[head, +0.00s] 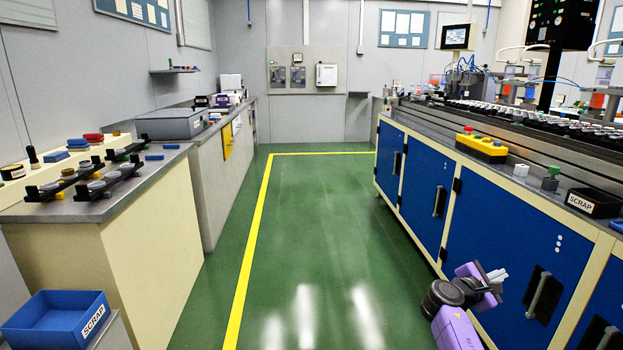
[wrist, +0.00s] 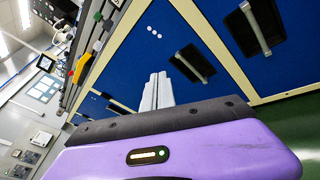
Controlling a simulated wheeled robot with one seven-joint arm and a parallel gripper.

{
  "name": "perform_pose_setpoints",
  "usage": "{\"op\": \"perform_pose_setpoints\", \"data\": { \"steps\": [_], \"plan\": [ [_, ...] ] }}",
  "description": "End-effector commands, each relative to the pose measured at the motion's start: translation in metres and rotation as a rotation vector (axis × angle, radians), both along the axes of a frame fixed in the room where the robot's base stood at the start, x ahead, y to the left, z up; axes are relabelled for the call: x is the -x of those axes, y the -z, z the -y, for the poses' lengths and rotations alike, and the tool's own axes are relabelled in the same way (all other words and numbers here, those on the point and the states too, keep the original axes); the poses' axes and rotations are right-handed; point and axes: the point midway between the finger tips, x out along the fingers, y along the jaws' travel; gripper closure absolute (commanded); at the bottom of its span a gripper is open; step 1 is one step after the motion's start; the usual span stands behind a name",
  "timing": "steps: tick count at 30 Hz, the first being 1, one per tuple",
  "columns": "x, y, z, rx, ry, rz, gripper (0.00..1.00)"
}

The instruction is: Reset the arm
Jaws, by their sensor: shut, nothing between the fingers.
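My gripper (head: 497,275) shows at the lower right of the head view, at the end of my purple arm. It is in front of the blue cabinet doors, below the right bench top. Its pale fingers are together and hold nothing. In the wrist view my gripper (wrist: 158,88) points toward the blue doors with the fingers closed side by side. The wrist view is strongly tilted.
The right bench (head: 500,235) stands close beside my arm, with door handles (head: 544,295) sticking out. A black scrap box (head: 594,202) and a yellow button box (head: 481,146) sit on it. A blue scrap bin (head: 55,322) is at lower left. The green floor (head: 310,230) between is clear.

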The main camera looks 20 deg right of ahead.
Motion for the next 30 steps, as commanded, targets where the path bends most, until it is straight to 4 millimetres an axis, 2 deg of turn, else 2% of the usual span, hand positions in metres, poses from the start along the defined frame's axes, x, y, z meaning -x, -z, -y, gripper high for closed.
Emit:
{"op": "perform_pose_setpoints", "data": {
  "steps": [1, 5, 8, 14, 18, 22, 26, 30],
  "plan": [
    [-0.005, 0.015, -0.012, -0.047, -0.05, 0.088, 1.0],
    [-0.019, 0.041, -0.046, -0.173, -0.165, 0.314, 1.0],
    [-0.024, 0.063, -0.081, -0.284, -0.247, 0.475, 1.0],
    [-0.01, 0.103, -0.171, -0.564, -0.395, 0.81, 1.0],
    [0.018, 0.117, -0.235, -0.769, -0.463, 1.016, 1.0],
    [0.053, 0.119, -0.288, -0.955, -0.5, 1.182, 1.0],
    [0.096, 0.113, -0.335, -1.134, -0.514, 1.327, 1.0],
    [0.146, 0.098, -0.376, -1.313, -0.508, 1.462, 1.0]
  ]
}}
